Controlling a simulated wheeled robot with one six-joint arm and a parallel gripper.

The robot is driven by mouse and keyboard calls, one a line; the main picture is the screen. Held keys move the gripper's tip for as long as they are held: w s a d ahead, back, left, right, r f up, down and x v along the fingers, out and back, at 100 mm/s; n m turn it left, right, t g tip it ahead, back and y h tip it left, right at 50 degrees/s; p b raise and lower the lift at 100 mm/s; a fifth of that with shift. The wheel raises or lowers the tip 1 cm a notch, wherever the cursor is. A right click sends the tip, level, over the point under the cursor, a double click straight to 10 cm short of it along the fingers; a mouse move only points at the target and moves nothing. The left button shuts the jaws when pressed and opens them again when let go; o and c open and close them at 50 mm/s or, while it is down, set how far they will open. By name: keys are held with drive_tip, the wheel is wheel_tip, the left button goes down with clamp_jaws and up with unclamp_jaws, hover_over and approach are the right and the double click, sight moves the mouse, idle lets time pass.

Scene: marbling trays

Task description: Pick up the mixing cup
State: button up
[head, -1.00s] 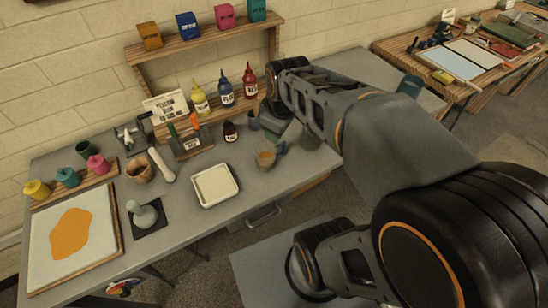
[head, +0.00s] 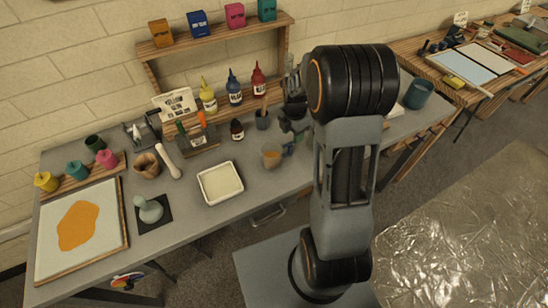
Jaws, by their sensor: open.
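A small clear cup with tan-orange contents (head: 271,157), which looks like the mixing cup, stands upright on the grey table near its front edge, right of the white tray. A small blue-grey item beside its right side is too small to make out. My gripper (head: 292,124) is open, above and slightly right of the cup in the picture and apart from it. Its fingers are small and dark, and my arm's big elbow joint hides part of the wrist.
A white tray (head: 203,191) lies left of the cup. A teal pot (head: 418,92) stands at the table's right end. Crinkled clear sheeting (head: 465,235) covers floor at right.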

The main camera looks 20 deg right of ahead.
sight(291, 143)
drive_tip(key=shift+w+a+f+p, duration=0.1)
drive_tip(key=shift+f+p, duration=0.4)
drive_tip(key=shift+f, duration=1.55)
drive_tip(key=shift+w+f+p, duration=0.1)
drive_tip(key=shift+f+p, duration=0.4)
drive_tip(key=shift+f, duration=1.5)
clamp_jaws()
